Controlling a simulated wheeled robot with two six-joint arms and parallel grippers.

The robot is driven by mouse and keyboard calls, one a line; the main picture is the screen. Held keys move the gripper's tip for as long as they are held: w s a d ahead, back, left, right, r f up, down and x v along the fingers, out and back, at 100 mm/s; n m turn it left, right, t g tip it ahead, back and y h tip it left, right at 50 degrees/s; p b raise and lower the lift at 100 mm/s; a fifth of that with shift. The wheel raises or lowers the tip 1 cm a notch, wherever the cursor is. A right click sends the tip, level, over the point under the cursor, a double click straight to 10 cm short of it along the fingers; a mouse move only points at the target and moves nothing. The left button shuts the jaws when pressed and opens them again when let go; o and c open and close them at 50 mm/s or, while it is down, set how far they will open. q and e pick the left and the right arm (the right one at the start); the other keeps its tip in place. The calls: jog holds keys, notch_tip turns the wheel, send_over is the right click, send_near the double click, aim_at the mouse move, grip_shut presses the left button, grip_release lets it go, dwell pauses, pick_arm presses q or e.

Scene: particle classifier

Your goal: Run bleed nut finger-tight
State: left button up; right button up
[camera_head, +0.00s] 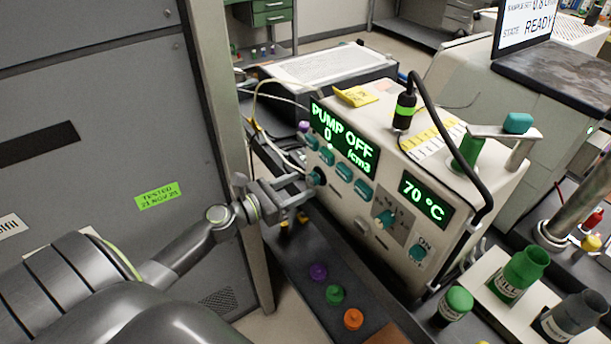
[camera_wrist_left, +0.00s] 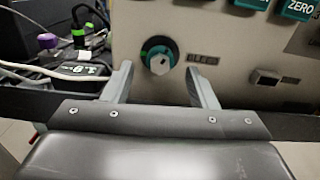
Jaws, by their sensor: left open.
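The bleed fitting (camera_wrist_left: 158,57) is a teal ring with a pale grey centre, on the front of the beige instrument, beside a small label that seems to read BLEED. In the head view the teal ring (camera_head: 316,177) shows at the instrument's lower left. My left gripper (camera_head: 303,194) is open in front of it. In the left wrist view the fitting lies ahead, between the two spread fingers (camera_wrist_left: 160,76), with nothing held. Whether the fingers touch it cannot be told. My right gripper is not in view.
The instrument (camera_head: 335,215) shows PUMP OFF and 70 °C. Purple, green and orange caps (camera_head: 335,294) lie on the dark bench below. A grey cabinet (camera_head: 110,130) stands close on the left. Pale cables (camera_head: 270,130) run behind the gripper. Bottles (camera_head: 520,274) stand at the lower right.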

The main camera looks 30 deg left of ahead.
aim_at(312, 179)
pick_arm(q)
jog(key=shift+p+x, duration=0.3)
jog(key=shift+x, duration=1.1)
jog(key=c, duration=1)
